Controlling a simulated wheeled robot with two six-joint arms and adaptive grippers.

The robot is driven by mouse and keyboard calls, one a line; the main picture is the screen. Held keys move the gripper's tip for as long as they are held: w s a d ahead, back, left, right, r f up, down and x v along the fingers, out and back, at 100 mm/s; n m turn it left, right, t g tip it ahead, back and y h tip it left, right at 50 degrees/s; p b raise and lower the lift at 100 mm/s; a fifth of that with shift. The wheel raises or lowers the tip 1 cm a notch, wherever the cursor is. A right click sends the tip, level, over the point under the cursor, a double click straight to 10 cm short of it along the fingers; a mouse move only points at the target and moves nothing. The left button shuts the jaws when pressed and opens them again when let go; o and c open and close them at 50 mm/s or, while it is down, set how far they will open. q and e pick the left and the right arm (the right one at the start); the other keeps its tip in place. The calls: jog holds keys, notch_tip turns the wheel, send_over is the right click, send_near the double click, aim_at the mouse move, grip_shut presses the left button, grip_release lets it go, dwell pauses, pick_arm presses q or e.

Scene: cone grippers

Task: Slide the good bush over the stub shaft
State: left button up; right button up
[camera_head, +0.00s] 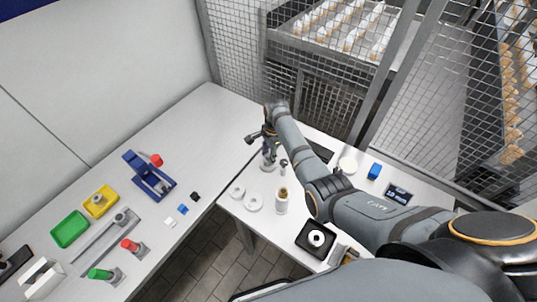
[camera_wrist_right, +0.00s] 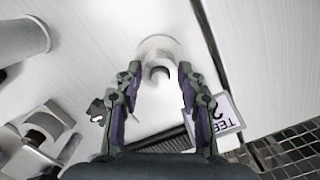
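My right gripper (camera_head: 264,146) is over the far part of the right table; its fingers (camera_wrist_right: 158,85) are spread with a gap between them in the right wrist view. Beyond and between the fingertips is a pale round piece (camera_wrist_right: 158,44) with a darker crescent opening, probably the stub shaft on its base; a pale upright piece (camera_head: 267,164) also shows under the gripper in the head view. I cannot tell whether a bush is on it. Two white rings (camera_head: 238,191) (camera_head: 253,204) lie flat nearer the front, possibly bushes. My left gripper is not in view.
A white post with a brown top (camera_head: 282,202) and a black plate with a white ring (camera_head: 316,238) stand nearby. A printed card (camera_wrist_right: 221,115) lies beside the right finger.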

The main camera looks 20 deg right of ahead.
jog(key=o, duration=0.3)
notch_tip(320, 180, up, 12)
jog(key=d, duration=0.1)
jog(key=shift+w+d, duration=0.15)
jog(key=shift+d, duration=0.05)
dwell(0.7)
